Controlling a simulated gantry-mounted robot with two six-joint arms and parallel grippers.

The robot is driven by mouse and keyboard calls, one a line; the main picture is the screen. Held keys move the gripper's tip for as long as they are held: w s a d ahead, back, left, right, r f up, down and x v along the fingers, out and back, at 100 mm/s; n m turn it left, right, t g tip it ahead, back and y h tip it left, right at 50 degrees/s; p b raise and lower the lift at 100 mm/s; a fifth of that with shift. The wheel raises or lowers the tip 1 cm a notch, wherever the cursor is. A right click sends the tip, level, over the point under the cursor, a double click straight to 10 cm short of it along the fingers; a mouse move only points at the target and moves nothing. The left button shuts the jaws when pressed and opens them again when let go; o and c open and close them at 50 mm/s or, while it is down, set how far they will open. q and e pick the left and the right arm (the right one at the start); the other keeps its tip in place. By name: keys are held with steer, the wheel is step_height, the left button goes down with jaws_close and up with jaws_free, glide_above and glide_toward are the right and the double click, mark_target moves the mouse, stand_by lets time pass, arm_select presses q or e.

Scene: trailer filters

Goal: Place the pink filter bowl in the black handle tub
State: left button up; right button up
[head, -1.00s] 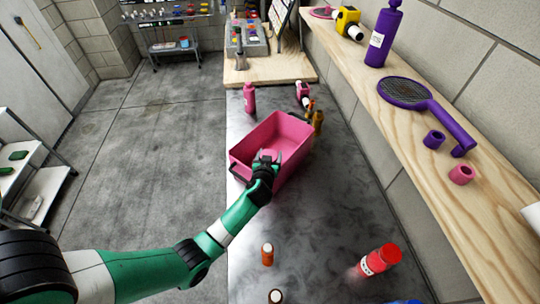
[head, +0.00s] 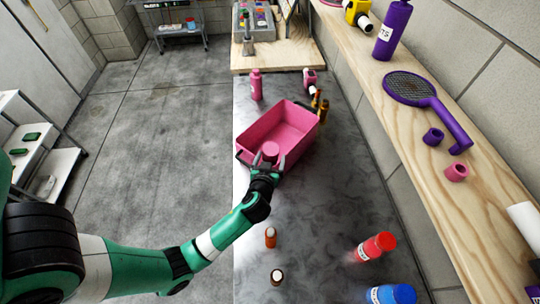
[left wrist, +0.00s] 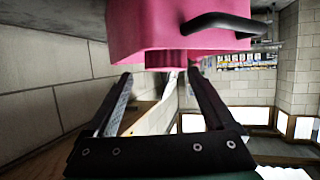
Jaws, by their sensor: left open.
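The pink tub (head: 303,122) with a black handle (head: 245,157) stands on the dark worktop. It also shows close at the top of the left wrist view (left wrist: 150,28). The pink filter bowl (head: 270,148), a small cylinder, shows at the tub's near end, at my fingertips. In the left wrist view the bowl (left wrist: 180,58) shows past the tub's rim, partly hidden by it. I cannot tell whether it rests on anything. My left gripper (head: 268,162) is open at the tub's near end, its fingers about the bowl. My right gripper is out of view.
A pink bottle (head: 256,85) and several small items (head: 318,100) stand behind the tub. Red (head: 375,247) and blue (head: 392,294) bottles and two small orange-brown items (head: 270,237) stand nearer. A wooden shelf (head: 480,210) runs along the right. The worktop's middle is clear.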

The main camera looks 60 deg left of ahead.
arm_select(q)
steer(key=shift+p+v, duration=0.35)
steer(key=shift+v, duration=0.5)
steer(key=shift+a, duration=0.1)
steer(key=w+d+r+m+t+h, duration=0.1)
steer(key=w+d+r+t, duration=0.25)
steer(key=r, duration=0.75)
steer(key=w+d+r+m+t+h, duration=0.1)
steer(key=w+d+r+t, duration=0.3)
steer(key=r, duration=0.7)
steer(key=w+d+r+m+t+h, duration=0.1)
steer(key=w+d+r+t+h, duration=0.2)
steer(key=w+r, duration=0.5)
steer(key=s+d+r+m+t+h, duration=0.2)
steer(key=s+d+r+m+t, duration=0.1)
steer(key=r, duration=0.7)
steer(key=s+d+r+m+t+h, duration=0.3)
steer(key=s+d+r, duration=0.3)
steer(key=r, duration=0.4)
steer(key=s+d+r+m+t+h, duration=0.2)
steer(key=s+d+r+t+h, duration=0.1)
steer(key=r, duration=0.7)
steer(key=s+d, duration=0.1)
steer(key=s, duration=0.1)
steer(key=shift+s+d+m, duration=0.3)
steer(key=shift+s+m, duration=0.05)
steer(key=shift+m, duration=0.05)
